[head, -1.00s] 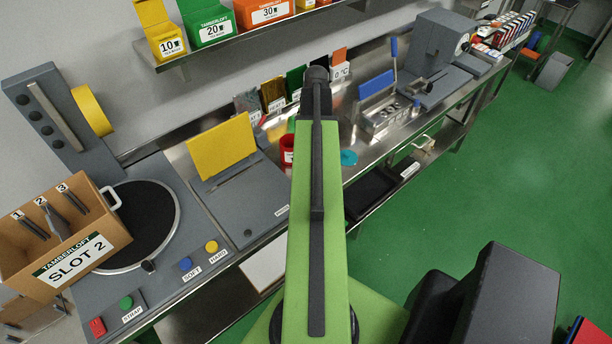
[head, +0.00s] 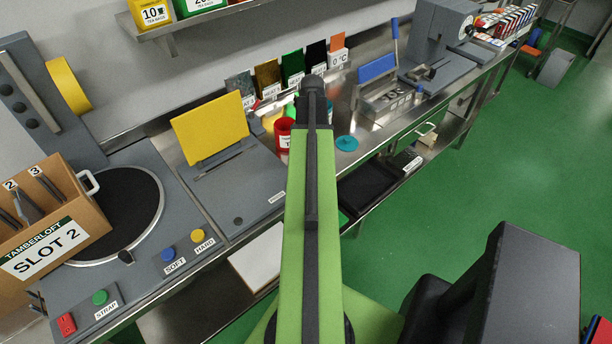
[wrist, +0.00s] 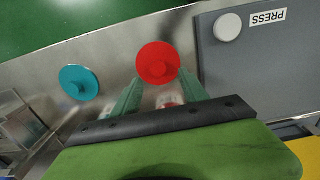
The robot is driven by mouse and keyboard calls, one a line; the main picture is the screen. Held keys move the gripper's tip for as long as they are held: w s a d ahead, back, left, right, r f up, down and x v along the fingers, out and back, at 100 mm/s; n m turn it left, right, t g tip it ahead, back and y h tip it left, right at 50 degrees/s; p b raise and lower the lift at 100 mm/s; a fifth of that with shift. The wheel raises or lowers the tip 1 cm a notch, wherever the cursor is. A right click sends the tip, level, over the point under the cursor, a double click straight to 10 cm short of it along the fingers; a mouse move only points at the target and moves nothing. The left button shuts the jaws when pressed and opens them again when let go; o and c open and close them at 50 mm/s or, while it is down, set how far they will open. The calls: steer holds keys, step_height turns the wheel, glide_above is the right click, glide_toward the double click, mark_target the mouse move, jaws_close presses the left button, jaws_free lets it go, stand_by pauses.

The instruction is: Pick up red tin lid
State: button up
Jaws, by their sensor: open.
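The red tin lid (wrist: 158,62) is a round disc with a small knob, lying on the steel counter in the wrist view. My gripper (wrist: 160,77) is open, its two fingers spread around the near side of the lid in the picture. I cannot tell its height above the lid, and nothing is held. In the head view my arm hides the lid and the fingers. A red tin (head: 283,136) stands just left of my arm. A teal lid (head: 347,143) lies to its right; it also shows in the wrist view (wrist: 79,83).
A grey press with a yellow plate (head: 210,128) stands left of the arm. In the wrist view the grey panel labelled PRESS (wrist: 245,62) lies close right of the lid. A blue-and-steel holder (head: 377,100) stands right of the teal lid. The counter's front edge is close to the lid.

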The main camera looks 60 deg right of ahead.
step_height(320, 180, down, 5)
steer(key=b, duration=0.5)
steer(key=shift+d+f, duration=0.1)
steer(key=shift+f, duration=0.05)
steer(key=shift+r, duration=0.2)
steer(key=shift+c, duration=0.2)
jaws_close()
